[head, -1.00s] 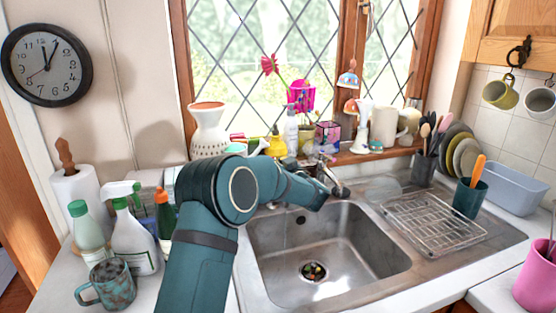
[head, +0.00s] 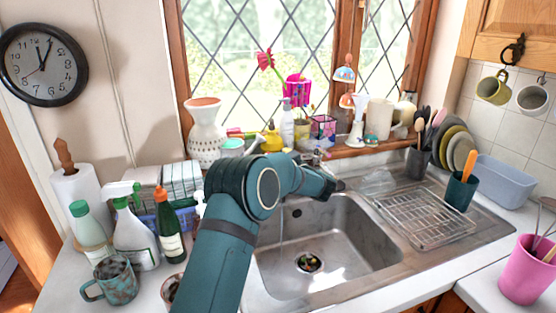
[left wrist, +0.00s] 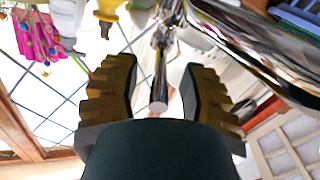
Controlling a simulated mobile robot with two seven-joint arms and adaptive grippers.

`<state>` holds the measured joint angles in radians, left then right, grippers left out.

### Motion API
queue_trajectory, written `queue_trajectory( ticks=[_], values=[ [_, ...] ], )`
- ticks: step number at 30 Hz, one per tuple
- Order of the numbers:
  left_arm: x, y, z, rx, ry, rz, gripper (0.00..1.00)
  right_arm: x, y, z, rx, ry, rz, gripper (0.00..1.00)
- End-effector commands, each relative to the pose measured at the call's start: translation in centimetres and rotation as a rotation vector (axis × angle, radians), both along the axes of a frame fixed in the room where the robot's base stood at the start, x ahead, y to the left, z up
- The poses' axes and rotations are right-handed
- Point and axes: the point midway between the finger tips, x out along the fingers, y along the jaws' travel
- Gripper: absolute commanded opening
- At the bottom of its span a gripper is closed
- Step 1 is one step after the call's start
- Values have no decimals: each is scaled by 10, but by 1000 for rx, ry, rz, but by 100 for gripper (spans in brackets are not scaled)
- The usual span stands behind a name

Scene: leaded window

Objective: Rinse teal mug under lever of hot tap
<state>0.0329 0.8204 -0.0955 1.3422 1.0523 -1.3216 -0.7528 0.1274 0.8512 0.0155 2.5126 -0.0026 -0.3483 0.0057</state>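The teal mug (head: 118,283), mottled with brown, stands upright on the counter at the lower left, apart from my grippers. The chrome tap (head: 317,157) rises behind the sink, partly hidden by my left arm. My left gripper (head: 332,187) is at the tap. In the left wrist view its two ridged fingers (left wrist: 158,92) are spread apart, with a chrome tap part (left wrist: 158,100) showing between them; I cannot tell whether they touch it. A thin vertical line, apparently running water (head: 282,220), falls into the sink (head: 330,245). My right gripper is out of view.
Spray bottles (head: 133,235) and a green bottle (head: 169,228) stand behind the mug. A wire rack (head: 425,218) lies on the drainer, right of the sink. The windowsill behind the tap is crowded with a vase (head: 205,135) and ornaments. The sink basin is mostly clear.

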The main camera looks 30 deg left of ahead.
Motion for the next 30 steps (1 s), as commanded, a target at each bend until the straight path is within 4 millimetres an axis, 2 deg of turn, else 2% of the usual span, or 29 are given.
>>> queue_trajectory(
  ticks=[5,8,21,25,30],
  values=[
    [-1,-3,-2,-2,2,-2,42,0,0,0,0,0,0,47],
    [-3,-11,-1,-4,3,-4,42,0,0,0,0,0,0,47],
    [-36,-87,-1,-1,1,-3,42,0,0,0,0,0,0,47],
    [-42,-101,-1,0,1,-2,42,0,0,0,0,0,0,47],
    [-46,-110,-1,-1,1,1,42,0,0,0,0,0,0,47]
  ],
)
